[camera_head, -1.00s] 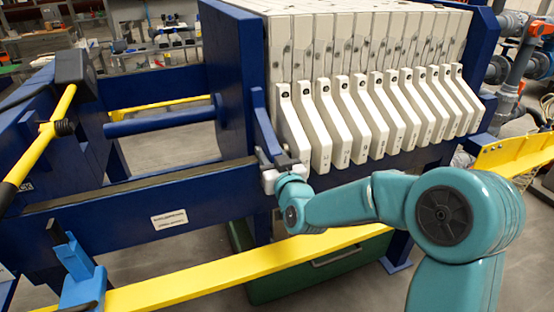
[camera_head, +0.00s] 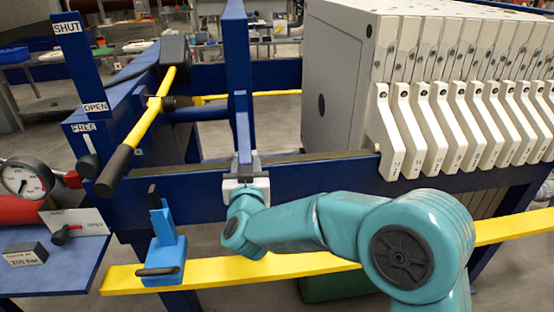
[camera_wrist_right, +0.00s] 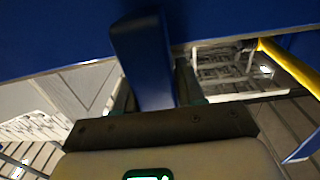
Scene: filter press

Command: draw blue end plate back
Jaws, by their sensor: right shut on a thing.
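The blue end plate (camera_head: 238,55) stands upright and nearly edge-on in the head view, left of the pale filter plates (camera_head: 400,130). A wide open gap lies between it and the first plate's grey face (camera_head: 335,85). My right gripper (camera_head: 245,168) is shut on the blue handle (camera_head: 243,138) at the end plate's near side, just above the side beam. In the right wrist view the blue handle (camera_wrist_right: 143,60) runs between the two fingers (camera_wrist_right: 155,95). My left gripper is not in view.
The blue side beam (camera_head: 310,176) runs below the plate. A yellow rail (camera_head: 300,263) passes in front, carrying a blue bracket (camera_head: 167,250). A yellow lever (camera_head: 150,120) with a black grip, a SHUT/OPEN post (camera_head: 85,60) and a gauge (camera_head: 25,178) stand at left.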

